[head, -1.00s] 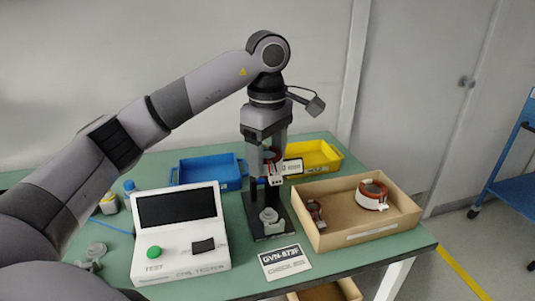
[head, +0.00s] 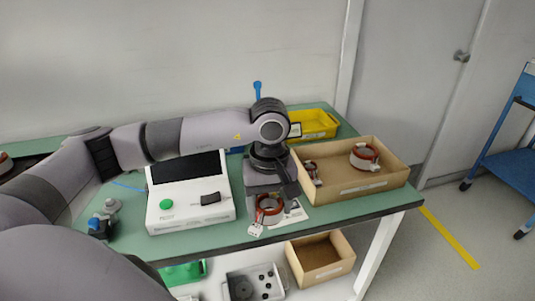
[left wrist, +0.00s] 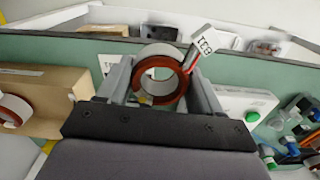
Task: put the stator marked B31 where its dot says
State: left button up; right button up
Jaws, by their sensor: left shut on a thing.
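My left gripper (head: 268,206) is shut on a stator (head: 270,210), a ring with a red-brown lining and a pale outer wall. In the left wrist view the stator (left wrist: 160,75) sits between the two fingers, its bore facing the camera. A yellow bin (head: 318,124) stands at the back; a blue bin is mostly hidden behind my arm. My right gripper is out of view.
A white tester (head: 190,215) with a green button stands left of the gripper. A cardboard box (head: 362,190) at right holds another stator (head: 365,157) and a smaller part. Below are a green bin (head: 184,272), a grey tray (head: 232,292) and an open box (head: 342,262).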

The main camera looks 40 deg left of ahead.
pick_arm(q)
jog(key=s+d+f+m, duration=0.2)
jog(key=f+m, duration=0.2)
jog(key=f, duration=0.3)
jog(key=s+d+f+m, duration=0.2)
jog(key=s+f+m, duration=0.1)
jog(key=f+m, duration=0.2)
notch_tip(320, 180, down, 3)
jog(key=shift+d+r, duration=0.2)
jog(key=shift+d, duration=0.1)
